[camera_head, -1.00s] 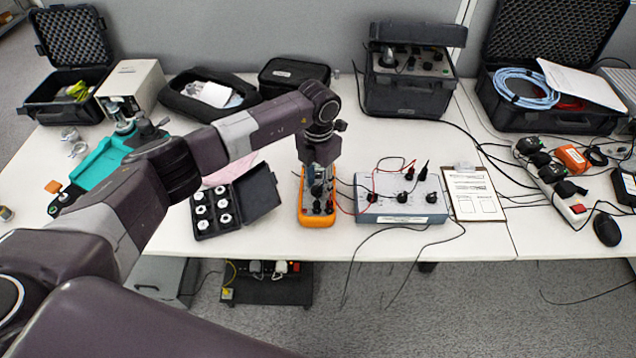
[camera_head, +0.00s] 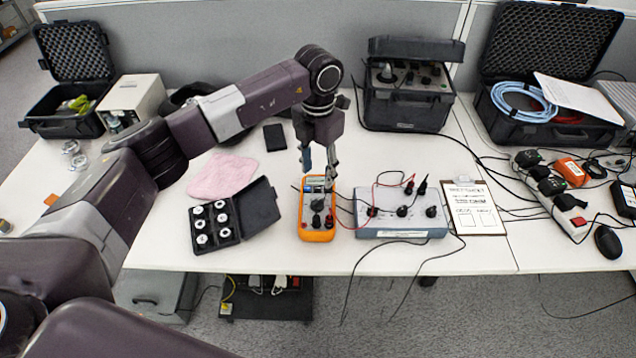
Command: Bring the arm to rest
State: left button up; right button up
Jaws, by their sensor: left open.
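My left arm (camera_head: 250,103) reaches in from the left and bends down at its wrist over the table. My left gripper (camera_head: 317,184) points down, open, with its fingers apart above the upper part of the orange multimeter (camera_head: 317,236). Nothing shows between the fingers. I cannot tell whether a fingertip touches the meter. The meter's dial and sockets are visible, and its upper part is partly covered by the fingers. My right gripper is not in view.
A grey-blue box with knobs (camera_head: 402,233) and cables stands right of the meter. An open black case of white weights (camera_head: 213,247) and a pink cloth (camera_head: 224,177) lie left. A clipboard (camera_head: 474,237) is further right. Black cases line the back of the white table (camera_head: 160,257).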

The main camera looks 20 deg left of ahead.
pick_arm(q)
jog(key=shift+r, duration=0.7)
